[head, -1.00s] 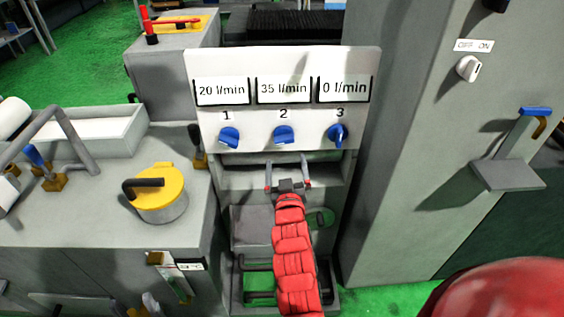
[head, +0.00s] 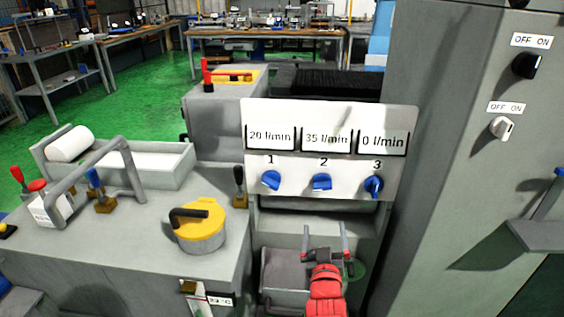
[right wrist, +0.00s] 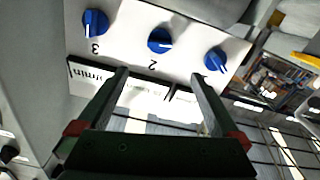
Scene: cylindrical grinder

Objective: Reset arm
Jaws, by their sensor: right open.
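My right arm, with its red sleeve, comes up from the bottom of the head view. Its gripper (head: 325,232) is open and empty, below the white flow panel (head: 325,188) and apart from it. In the right wrist view, the two fingers of my right gripper (right wrist: 160,80) are spread with nothing between them. Beyond them the panel shows upside down with its blue knobs. My left gripper is not in view.
The panel has knob 1 (head: 270,180), knob 2 (head: 321,182) and knob 3 (head: 374,186). A grey cabinet with OFF/ON switches (head: 502,127) stands at right. A yellow-lidded pot (head: 200,222) and a blue lever (head: 97,182) are on the left bench.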

